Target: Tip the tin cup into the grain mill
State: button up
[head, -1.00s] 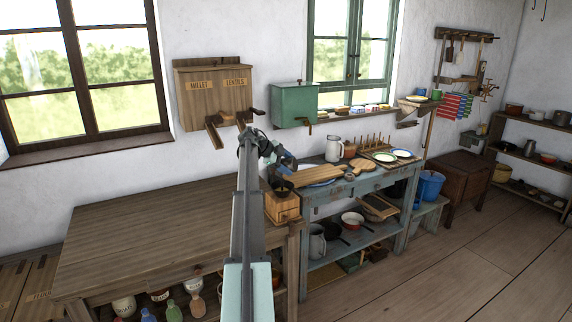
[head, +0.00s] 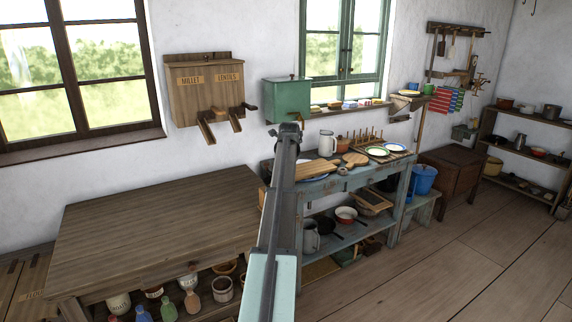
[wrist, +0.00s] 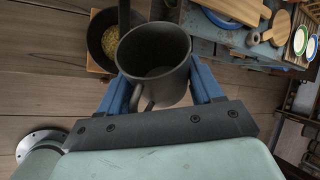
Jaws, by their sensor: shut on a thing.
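The tin cup (wrist: 155,62) is dark grey and sits between the two blue fingers of my gripper (wrist: 160,82) in the wrist view. My gripper is shut on it. The cup's mouth faces the camera and its inside looks empty; its handle points toward my palm. The grain mill (wrist: 102,40) shows behind the cup at the upper left, with yellowish grain in its dark round hopper and a dark bar across it. The cup is apart from the hopper, nearer the camera. In the head view my arm hides the cup, the fingers and most of the mill.
The brown table (head: 150,225) has a wide bare top. A blue-green bench (head: 360,180) with boards, plates and a white jug (head: 327,143) stands right of my arm. The wooden millet and lentils bin (head: 205,90) and a green box (head: 287,100) hang on the wall.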

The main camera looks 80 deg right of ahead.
jog(key=t, duration=0.2)
jog(key=m+t, duration=0.1)
jog(key=shift+f+t, duration=0.35)
jog(key=shift+t, duration=0.05)
jog(key=shift+w+f+m+t+h, duration=0.15)
jog(key=shift+f+m+t+h, duration=0.15)
jog(key=shift+t, duration=0.4)
jog(key=shift+w+f+m+t+h, duration=0.1)
jog(key=shift+w+m+t+h, duration=0.2)
jog(key=shift+t, duration=0.4)
jog(key=shift+w+f+m+t+h, duration=0.1)
jog(key=shift+f+m+t, duration=0.1)
jog(key=shift+m+t, duration=0.35)
jog(key=shift+r, duration=3)
